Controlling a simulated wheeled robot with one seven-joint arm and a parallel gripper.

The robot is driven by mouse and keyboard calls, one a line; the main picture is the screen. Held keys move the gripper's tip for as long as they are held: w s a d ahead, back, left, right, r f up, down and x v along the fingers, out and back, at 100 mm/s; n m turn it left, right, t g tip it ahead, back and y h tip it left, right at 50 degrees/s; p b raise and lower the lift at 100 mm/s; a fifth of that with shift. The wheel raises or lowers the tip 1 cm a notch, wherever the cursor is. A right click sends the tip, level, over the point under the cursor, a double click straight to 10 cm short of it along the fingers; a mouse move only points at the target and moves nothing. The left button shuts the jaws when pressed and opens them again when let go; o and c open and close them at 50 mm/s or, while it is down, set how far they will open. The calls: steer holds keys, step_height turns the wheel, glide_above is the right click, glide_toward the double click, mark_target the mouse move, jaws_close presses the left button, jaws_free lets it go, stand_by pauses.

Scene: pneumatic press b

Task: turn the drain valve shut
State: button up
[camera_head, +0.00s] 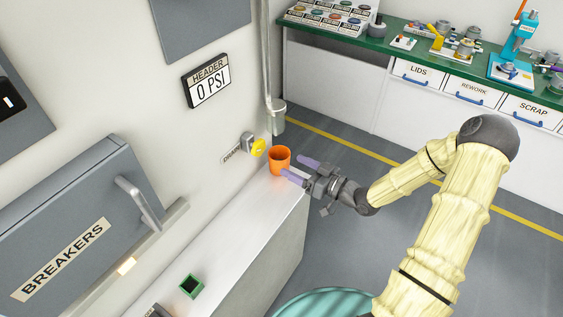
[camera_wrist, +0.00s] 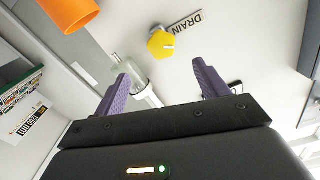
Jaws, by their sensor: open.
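The drain valve has a yellow knob (camera_head: 258,147) on a grey fitting on the wall, next to a DRAIN label (camera_head: 232,156). The yellow knob (camera_wrist: 161,44) also shows in the wrist view, above and between my fingers, with a white mark on its face. My gripper (camera_head: 300,170) is open, with two purple fingers spread apart and nothing between them. It is to the right of the valve and a little below it in the head view, apart from the knob. In the wrist view my gripper (camera_wrist: 162,85) points toward the wall around the valve.
An orange cup (camera_head: 279,159) stands on the ledge (camera_head: 235,230) just below the valve, close to my fingers. A vertical pipe (camera_head: 268,70) runs beside the valve. A header display (camera_head: 207,82) reads 0 PSI. A breaker box (camera_head: 75,235) is at left. A green workbench (camera_head: 440,65) stands behind.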

steer(key=v, duration=0.3)
steer(key=shift+s+d, duration=0.2)
steer(key=shift+s, duration=0.05)
steer(key=shift+s, duration=0.1)
